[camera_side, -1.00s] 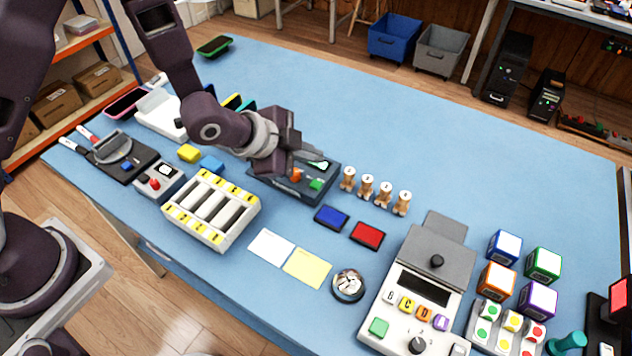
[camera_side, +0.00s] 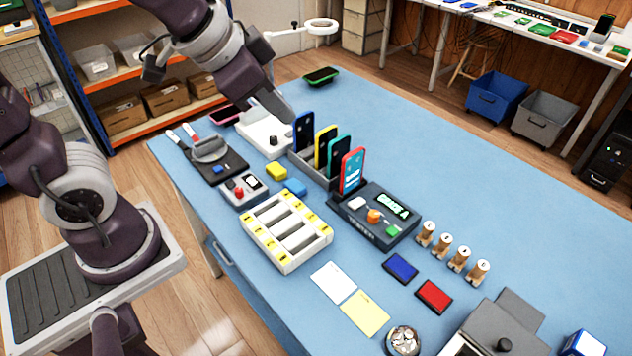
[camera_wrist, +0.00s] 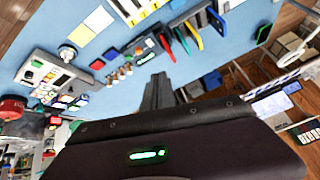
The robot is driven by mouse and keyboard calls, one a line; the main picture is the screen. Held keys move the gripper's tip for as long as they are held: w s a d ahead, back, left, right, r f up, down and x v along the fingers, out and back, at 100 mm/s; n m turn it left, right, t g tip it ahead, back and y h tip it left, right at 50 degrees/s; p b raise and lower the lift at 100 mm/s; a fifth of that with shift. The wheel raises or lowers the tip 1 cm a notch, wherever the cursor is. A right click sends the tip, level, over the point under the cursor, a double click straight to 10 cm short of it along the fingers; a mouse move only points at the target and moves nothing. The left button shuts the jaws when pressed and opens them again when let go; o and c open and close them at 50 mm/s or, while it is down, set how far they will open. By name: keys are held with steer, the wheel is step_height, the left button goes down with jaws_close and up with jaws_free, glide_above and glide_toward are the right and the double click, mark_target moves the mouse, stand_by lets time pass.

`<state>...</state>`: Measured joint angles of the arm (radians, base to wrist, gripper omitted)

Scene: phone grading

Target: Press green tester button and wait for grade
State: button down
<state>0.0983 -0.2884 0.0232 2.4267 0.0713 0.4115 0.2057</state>
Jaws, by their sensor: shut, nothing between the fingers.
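The tester (camera_side: 374,215) is a dark box on the blue table. Its lit screen (camera_side: 394,204) appears to read "GRADE A". The green button (camera_side: 393,231) is at its front right corner, beside an orange knob (camera_side: 374,216) and a white key (camera_side: 357,203). A red phone (camera_side: 352,171) with a lit screen stands upright at the rack end beside the tester. My gripper (camera_side: 285,112) is shut and empty, raised behind and left of the tester, apart from the button. The gripper also shows in the wrist view (camera_wrist: 157,80).
A grey rack (camera_side: 303,167) holds blue, yellow and teal phones upright. Several numbered wooden stamps (camera_side: 443,245) stand right of the tester. Blue (camera_side: 400,267) and red (camera_side: 434,296) pads lie in front. A white battery tray (camera_side: 286,232) stands to the left. The table's back right is clear.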

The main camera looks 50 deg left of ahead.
steer(key=s+a+r+n+g, duration=0.1)
steer(key=s+n, duration=0.2)
steer(key=s, duration=1)
steer(key=shift+a+r+n, duration=0.2)
steer(key=shift+r+n, duration=0.05)
steer(key=shift+n, duration=0.15)
